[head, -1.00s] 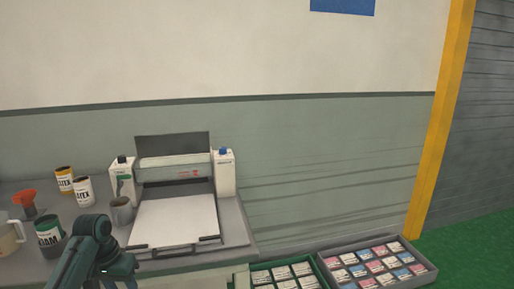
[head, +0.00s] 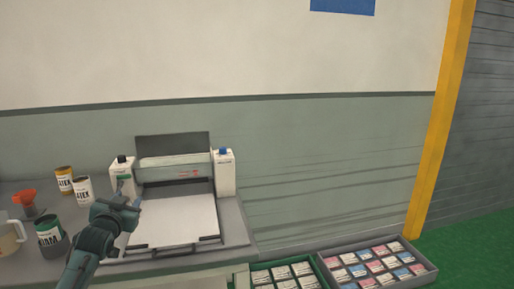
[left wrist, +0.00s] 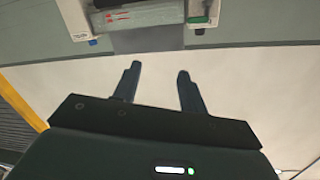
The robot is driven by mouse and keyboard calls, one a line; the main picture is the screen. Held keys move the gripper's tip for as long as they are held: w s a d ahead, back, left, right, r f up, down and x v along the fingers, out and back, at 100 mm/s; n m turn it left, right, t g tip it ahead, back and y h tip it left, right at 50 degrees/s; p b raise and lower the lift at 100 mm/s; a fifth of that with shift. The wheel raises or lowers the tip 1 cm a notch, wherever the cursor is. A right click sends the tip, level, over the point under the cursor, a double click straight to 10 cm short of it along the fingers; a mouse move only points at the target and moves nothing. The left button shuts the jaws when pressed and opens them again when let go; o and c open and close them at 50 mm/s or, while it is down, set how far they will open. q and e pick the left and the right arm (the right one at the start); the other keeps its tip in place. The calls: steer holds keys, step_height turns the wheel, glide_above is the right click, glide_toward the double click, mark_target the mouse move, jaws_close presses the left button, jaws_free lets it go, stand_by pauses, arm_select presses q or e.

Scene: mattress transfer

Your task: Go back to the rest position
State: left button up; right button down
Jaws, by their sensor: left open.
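My left gripper (head: 130,190) is raised over the table, in front of the left post of a white machine (head: 225,172). It is open and empty. In the left wrist view both fingers of the gripper (left wrist: 157,75) stand apart with nothing between them. The machine shows there upside down at the top edge (left wrist: 92,20). A white flat slab (head: 175,220) lies on the machine's bed, to the right of the gripper. My right gripper is in no view.
The grey table (head: 22,265) holds a white can (head: 83,189), a yellow-labelled can (head: 65,180), a green-and-white can (head: 49,232), a red funnel (head: 24,198) and a pale jug (head: 10,238). A green crate (head: 318,268) and a grey crate (head: 425,262) of boxes stand on the floor at right.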

arm_select(q)
steer(key=s+d+f+m+g+h, duration=0.1)
steer(key=s+d+f+h, duration=0.1)
steer(key=s+d+f, duration=0.55)
steer(key=s+d+f+g+h, duration=0.15)
steer(key=s+d+f, duration=0.35)
steer(key=s+f, duration=0.55)
steer(key=s+d+f+g, duration=0.1)
steer(key=s+d+f, duration=0.1)
steer(key=s, duration=0.5)
steer(key=s+d+f+g+h, duration=0.1)
steer(key=s+d+f, duration=0.2)
steer(key=s, duration=0.4)
steer(key=s+d+f+g, duration=0.1)
steer(key=s+d+f, duration=0.2)
steer(key=s, duration=0.4)
steer(key=shift+s+d+f+g+h, duration=0.15)
steer(key=shift+s+d+g+h, duration=0.2)
steer(key=shift+d, duration=0.1)
